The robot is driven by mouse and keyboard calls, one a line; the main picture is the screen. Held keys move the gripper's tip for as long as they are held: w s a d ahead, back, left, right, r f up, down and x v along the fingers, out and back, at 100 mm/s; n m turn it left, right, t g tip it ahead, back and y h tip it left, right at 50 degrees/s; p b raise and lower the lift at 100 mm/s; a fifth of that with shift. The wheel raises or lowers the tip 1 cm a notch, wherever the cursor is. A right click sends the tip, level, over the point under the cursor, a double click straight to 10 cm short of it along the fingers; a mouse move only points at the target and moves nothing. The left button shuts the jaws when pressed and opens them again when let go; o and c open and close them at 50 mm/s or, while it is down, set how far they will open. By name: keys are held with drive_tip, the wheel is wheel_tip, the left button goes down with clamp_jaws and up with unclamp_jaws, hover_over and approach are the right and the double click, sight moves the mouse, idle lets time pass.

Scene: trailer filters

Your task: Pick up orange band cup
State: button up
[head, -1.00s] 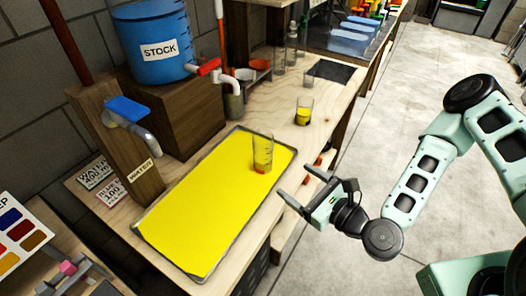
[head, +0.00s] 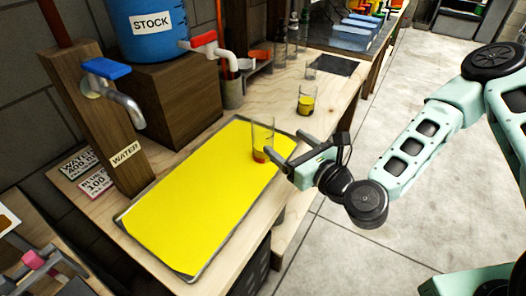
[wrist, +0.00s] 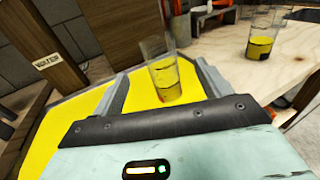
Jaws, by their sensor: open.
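A clear cup (head: 262,137) with an orange band near its base stands upright on the yellow tray (head: 185,205), near the tray's far right end. In the wrist view the cup (wrist: 160,72) stands ahead of my gripper, between the lines of the two fingers. My gripper (head: 284,146) is open and empty, at the cup's right side in the head view. One fingertip is close to the cup's lower part; I cannot tell whether it touches. In the wrist view the fingers (wrist: 163,88) are spread on either side of the cup's lower part.
Another clear cup (head: 306,101) with yellow contents stands on the bench beyond the tray. A wooden post with a water tap (head: 128,105) and a blue stock barrel (head: 152,30) stand at the left. A dark mat (head: 333,65) lies farther back.

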drive_tip(key=x, duration=0.4)
drive_tip(key=shift+w+r+p, duration=0.1)
drive_tip(key=shift+w+p, duration=0.05)
drive_tip(key=shift+p, duration=0.15)
drive_tip(key=shift+p+x, duration=0.7)
drive_tip(key=shift+x, duration=2.2)
drive_tip(key=shift+a, duration=0.2)
drive_tip(key=c, duration=1.4)
drive_tip(key=shift+r, duration=0.15)
wheel_tip(320, 180, up, 10)
hover_over(270, 129)
drive_tip(key=x, duration=0.3)
